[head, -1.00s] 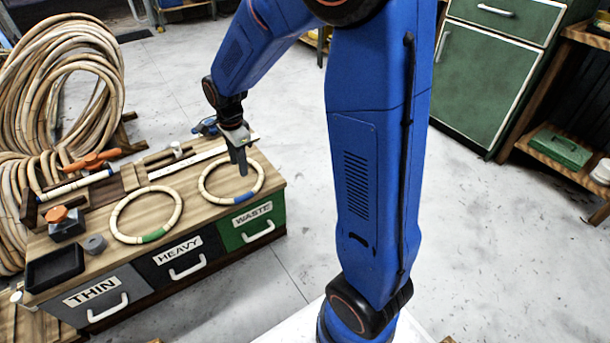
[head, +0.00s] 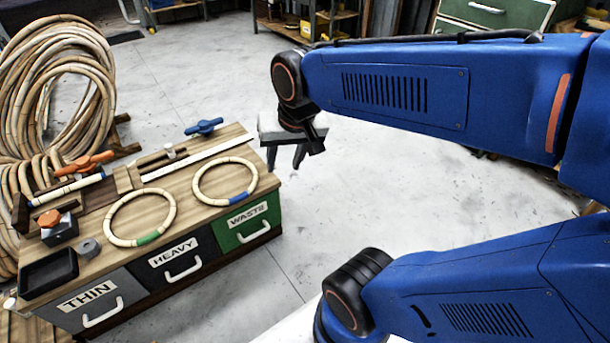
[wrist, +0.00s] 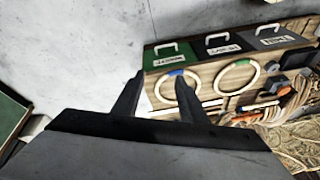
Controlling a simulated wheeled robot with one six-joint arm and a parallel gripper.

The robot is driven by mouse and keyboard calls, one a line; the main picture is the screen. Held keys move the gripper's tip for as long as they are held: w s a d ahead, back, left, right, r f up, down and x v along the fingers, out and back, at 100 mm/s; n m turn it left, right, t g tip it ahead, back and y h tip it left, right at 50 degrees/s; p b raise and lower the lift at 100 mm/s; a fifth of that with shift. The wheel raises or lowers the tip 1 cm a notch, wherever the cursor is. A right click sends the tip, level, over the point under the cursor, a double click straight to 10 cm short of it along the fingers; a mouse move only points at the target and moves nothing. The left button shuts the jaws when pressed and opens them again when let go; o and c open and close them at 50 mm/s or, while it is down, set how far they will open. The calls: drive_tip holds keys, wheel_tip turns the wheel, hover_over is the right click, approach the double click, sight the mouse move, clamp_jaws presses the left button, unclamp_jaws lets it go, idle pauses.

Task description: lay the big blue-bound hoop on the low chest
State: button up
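The blue-bound hoop (head: 225,181) lies flat on the wooden top of the low chest (head: 196,221), above the drawer labelled WASTE. Its blue band (head: 238,197) is at the near side. A second hoop with a green band (head: 139,217) lies to its left, apart from it. My gripper (head: 285,168) is open and empty, over the floor to the right of the chest, clear of both hoops. In the wrist view its two fingers (wrist: 157,98) stand apart, with the blue-bound hoop (wrist: 174,75) and the green-banded hoop (wrist: 237,64) beyond them.
The chest top also holds a black tray (head: 48,273), a grey tape roll (head: 89,249), an orange-knobbed block (head: 59,225), a white rule (head: 198,157) and a blue-handled tool (head: 204,127). Coils of rattan (head: 50,100) stand behind on the left. The floor right of the chest is clear.

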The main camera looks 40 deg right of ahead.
drive_tip(key=s+n+t, duration=0.1)
drive_tip(key=s+n, duration=0.3)
drive_tip(key=s, duration=0.3)
drive_tip(key=shift+d+r, duration=0.15)
drive_tip(key=shift+d, duration=0.3)
